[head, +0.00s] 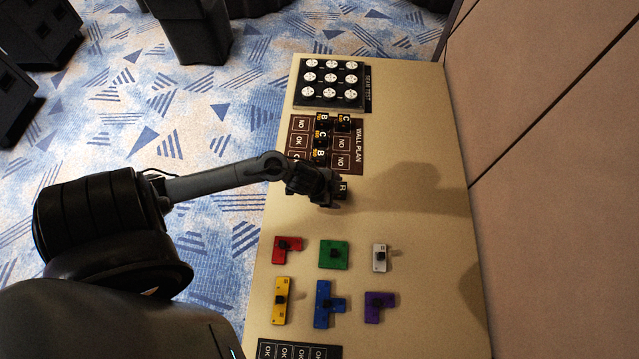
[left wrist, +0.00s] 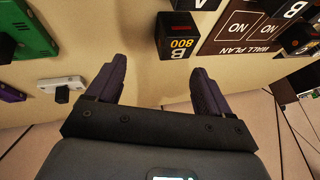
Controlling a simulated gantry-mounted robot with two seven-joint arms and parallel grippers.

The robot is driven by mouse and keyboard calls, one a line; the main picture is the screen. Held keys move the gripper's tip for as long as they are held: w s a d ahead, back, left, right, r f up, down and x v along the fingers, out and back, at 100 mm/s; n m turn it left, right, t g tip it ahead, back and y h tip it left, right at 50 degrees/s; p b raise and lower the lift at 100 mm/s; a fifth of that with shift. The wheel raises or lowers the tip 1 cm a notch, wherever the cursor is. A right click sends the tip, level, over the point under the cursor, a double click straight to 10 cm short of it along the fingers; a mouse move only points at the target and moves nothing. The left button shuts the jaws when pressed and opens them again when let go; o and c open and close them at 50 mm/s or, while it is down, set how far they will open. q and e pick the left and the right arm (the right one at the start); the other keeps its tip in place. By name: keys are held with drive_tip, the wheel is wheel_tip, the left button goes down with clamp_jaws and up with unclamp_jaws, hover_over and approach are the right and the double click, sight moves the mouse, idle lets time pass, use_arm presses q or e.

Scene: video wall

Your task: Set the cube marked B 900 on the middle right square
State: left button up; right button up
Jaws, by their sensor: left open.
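A black cube with an orange label (left wrist: 177,38) stands on the table just off the wall plan board. In the left wrist view its label reads B with a number like 800; the first digit is hard to make out. In the head view this cube (head: 342,188) shows beside my left gripper (head: 325,192). My left gripper (left wrist: 160,72) is open and empty, with the cube beyond its fingertips, nearer the right finger. The wall plan board (head: 357,150) has several lettered cubes in its middle column and upper right; bare NO squares (head: 341,159) show. My gripper hides its lower part. My right gripper is not seen.
A black board with white round pieces (head: 330,97) lies at the far end. Coloured blocks with black knobs, among them a green block (head: 334,255) and a white block (head: 379,257), lie nearer. A beige partition (head: 550,130) stands right of the table. The table's right part is clear.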

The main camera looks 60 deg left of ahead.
use_arm(q)
drive_tip(key=s+d+r+n+g, duration=0.2)
drive_tip(key=s+d+r+n, duration=0.3)
drive_tip(key=s+d+r, duration=0.5)
drive_tip(key=s+d, duration=0.2)
drive_tip(key=shift+s+d+r+n+g, duration=0.25)
drive_tip(key=shift+s+d+n+g, duration=0.05)
drive_tip(key=shift+d+n, duration=0.1)
